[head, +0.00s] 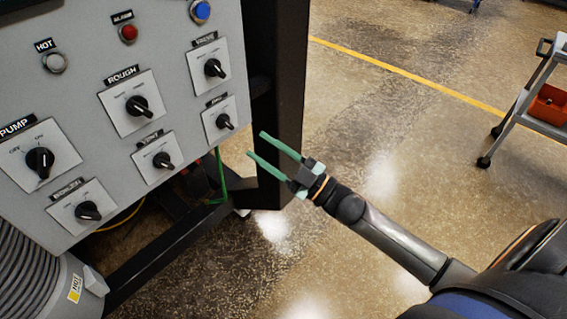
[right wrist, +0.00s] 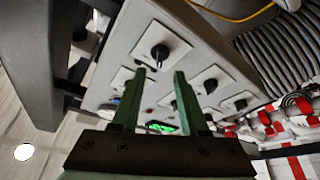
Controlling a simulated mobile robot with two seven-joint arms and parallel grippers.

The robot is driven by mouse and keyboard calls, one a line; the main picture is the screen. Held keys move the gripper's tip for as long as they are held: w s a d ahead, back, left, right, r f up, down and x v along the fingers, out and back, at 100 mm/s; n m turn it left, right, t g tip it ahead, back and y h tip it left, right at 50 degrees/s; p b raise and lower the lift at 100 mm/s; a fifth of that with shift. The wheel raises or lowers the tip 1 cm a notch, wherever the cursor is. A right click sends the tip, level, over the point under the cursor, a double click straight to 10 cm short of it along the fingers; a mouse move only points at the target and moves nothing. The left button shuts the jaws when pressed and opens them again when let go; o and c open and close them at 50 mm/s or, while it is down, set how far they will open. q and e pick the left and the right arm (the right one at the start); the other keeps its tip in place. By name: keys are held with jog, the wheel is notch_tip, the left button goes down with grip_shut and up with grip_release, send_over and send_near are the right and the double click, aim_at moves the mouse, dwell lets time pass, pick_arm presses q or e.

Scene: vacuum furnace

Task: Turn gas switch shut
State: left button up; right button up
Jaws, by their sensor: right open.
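The grey control panel (head: 85,85) carries several black rotary switches on white plates. The lower-right switch (head: 223,121) has a short label that is hard to read and may say GAS. Its pointer is tilted, and the exact setting is too small to tell. My right gripper (head: 256,144) has green fingers, open and empty, to the right of and a little below that switch, apart from the panel. In the right wrist view, the open fingers (right wrist: 159,78) point toward the panel, with a black knob (right wrist: 160,52) beyond them. My left gripper is out of view.
Other switches include PUMP (head: 39,160) and ROUGH (head: 138,105). A dark upright post (head: 277,80) stands beside the panel. A ribbed grey hose (head: 25,275) is at lower left. A cart with an orange bin (head: 548,104) stands far right. The floor between is clear.

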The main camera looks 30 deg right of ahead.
jog(key=shift+b+v, duration=0.3)
jog(key=shift+v, duration=2.3)
jog(key=s+a+f+m+g+h+p, duration=0.1)
jog(key=s+a+f+m+g+h, duration=0.1)
jog(key=s+f+m+g+h, duration=0.2)
jog(key=s+a+f+m+g+h+p, duration=0.2)
jog(key=s+f+m+g+h, duration=0.3)
jog(key=s+f, duration=0.6)
notch_tip(320, 180, down, 9)
jog(key=shift+s+a+f+m, duration=0.1)
jog(key=shift+s+a+m, duration=0.05)
jog(key=shift+a+m, duration=0.7)
jog(key=shift+d, duration=0.15)
